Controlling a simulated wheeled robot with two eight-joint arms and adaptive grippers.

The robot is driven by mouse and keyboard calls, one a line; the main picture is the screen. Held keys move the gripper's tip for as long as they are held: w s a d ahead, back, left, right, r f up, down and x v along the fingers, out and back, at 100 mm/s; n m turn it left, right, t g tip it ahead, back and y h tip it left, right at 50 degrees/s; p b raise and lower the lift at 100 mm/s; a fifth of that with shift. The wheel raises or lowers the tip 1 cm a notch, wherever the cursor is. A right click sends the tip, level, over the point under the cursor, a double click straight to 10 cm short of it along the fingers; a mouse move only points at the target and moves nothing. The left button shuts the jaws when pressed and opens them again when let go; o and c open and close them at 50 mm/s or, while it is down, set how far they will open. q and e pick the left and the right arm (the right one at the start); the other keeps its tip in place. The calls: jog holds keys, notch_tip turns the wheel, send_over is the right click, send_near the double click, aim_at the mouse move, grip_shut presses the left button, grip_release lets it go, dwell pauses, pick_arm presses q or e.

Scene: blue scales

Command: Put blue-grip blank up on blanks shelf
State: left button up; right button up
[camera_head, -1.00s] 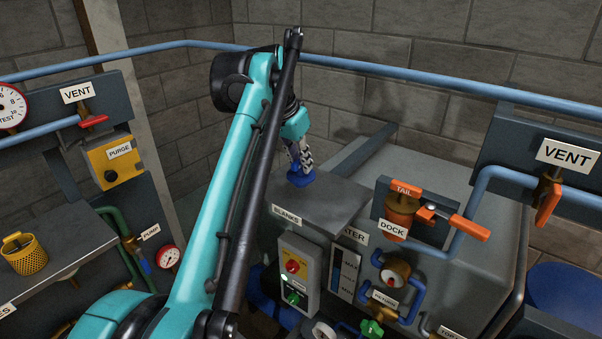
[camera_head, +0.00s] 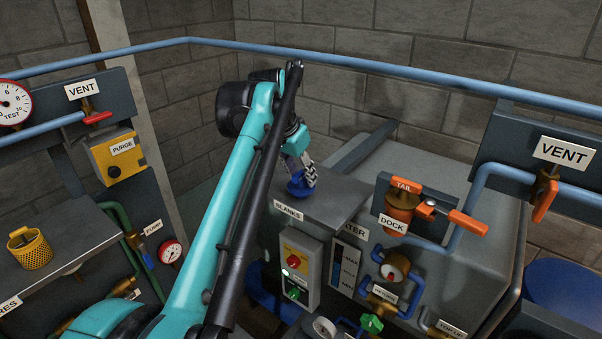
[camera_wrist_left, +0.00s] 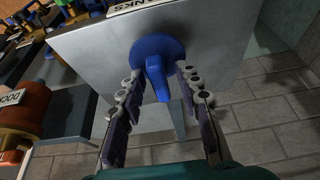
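The blue-grip blank (camera_head: 298,190) is a round blue disc with a blue handle. It appears to rest on the grey blanks shelf (camera_head: 338,205), behind the "BLANKS" label. In the left wrist view the disc (camera_wrist_left: 152,48) lies against the metal plate (camera_wrist_left: 215,40) with its handle pointing toward my gripper. My left gripper (camera_head: 302,172) is just above the blank. Its two fingers stand apart on either side of the handle, with a visible gap to it. Part of the blank is hidden by the fingers in the head view. My right gripper is not in view.
The orange "TAIL" dock (camera_head: 403,205) with its lever stands right of the shelf. A control box (camera_head: 300,265) and a level gauge are below the shelf front. A yellow mesh cup (camera_head: 30,250) stands on the left shelf. A brick wall is behind.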

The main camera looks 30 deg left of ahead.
pick_arm(q)
jog(key=shift+r, duration=0.3)
jog(key=v, duration=1.1)
jog(key=shift+s+r+b, duration=0.2)
jog(key=shift+r+b, duration=0.1)
jog(key=shift+r, duration=0.05)
